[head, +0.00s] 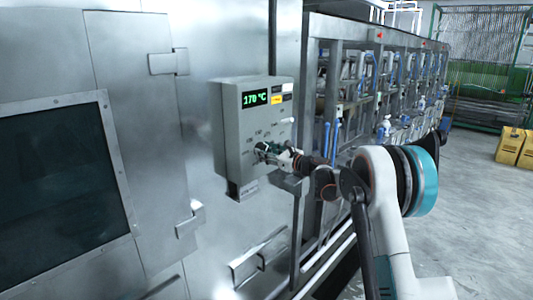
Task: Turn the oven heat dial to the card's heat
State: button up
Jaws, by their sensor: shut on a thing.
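The oven control box (229,150) is a grey panel on the metal oven wall, left of the picture's middle. Its green display (255,98) reads about 170 °C. A small yellow label (276,99) is beside the display. My gripper (262,149) is at the front of the box, shut at the dial's place among small printed marks. The fingers cover the dial, so its pointer and setting are hidden. I cannot make out a card with a heat on it.
The oven door with a dark window (60,180) and hinges is at the left. A long metal frame with blue-handled fittings (385,85) runs back to the right. Yellow boxes (510,146) stand at the far right. Grey floor (475,220) is clear at right.

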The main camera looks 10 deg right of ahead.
jog(key=shift+n+b, duration=1.5)
jog(key=shift+n, duration=2.7)
jog(key=o, duration=1)
jog(key=shift+o, duration=0.2)
jog(key=v, duration=1.2)
